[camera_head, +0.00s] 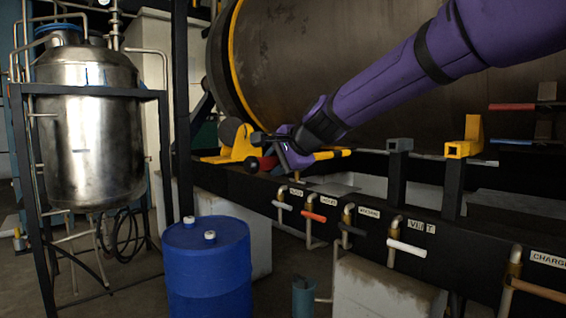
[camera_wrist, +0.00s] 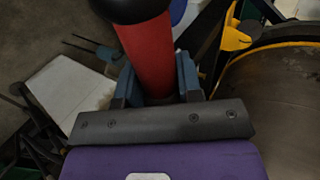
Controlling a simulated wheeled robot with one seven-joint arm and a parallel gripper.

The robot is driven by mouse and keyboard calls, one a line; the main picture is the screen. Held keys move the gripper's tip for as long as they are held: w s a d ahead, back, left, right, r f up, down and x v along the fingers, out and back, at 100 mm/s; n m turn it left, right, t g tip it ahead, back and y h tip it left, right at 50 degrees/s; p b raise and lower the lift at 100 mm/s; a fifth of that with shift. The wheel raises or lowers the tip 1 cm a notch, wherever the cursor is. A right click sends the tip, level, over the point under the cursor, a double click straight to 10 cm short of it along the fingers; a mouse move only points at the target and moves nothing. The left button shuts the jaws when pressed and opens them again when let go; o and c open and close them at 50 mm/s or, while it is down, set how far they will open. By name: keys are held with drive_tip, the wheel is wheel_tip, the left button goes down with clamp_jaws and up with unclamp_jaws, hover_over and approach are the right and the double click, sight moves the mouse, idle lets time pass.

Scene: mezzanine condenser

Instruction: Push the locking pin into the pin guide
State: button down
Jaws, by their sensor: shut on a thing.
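My gripper (camera_head: 277,160) is at the rail beside the big dark drum and is shut on a red handle (camera_head: 267,164) with a black knob at its left end. In the wrist view, the red handle (camera_wrist: 148,55) stands between the two blue-grey fingers of my gripper (camera_wrist: 158,82). The handle appears to belong to the locking pin. A yellow and black banded piece (camera_head: 334,153) shows just right of my gripper, and a thin grey rod (camera_head: 432,157) runs further right. A grey block on a post (camera_head: 400,145) lies along it; I cannot tell which part is the pin guide.
A yellow bracket (camera_head: 465,147) stands right of the grey block. Another yellow bracket (camera_head: 238,145) is left of my gripper. Several valve handles, including a white one (camera_head: 407,248), stick out below. A blue barrel (camera_head: 207,270) and a steel tank (camera_head: 92,130) stand left.

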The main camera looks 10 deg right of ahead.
drive_tip(key=s+a, duration=1)
drive_tip(key=a, duration=0.5)
idle(1.2)
drive_tip(key=shift+r, duration=0.1)
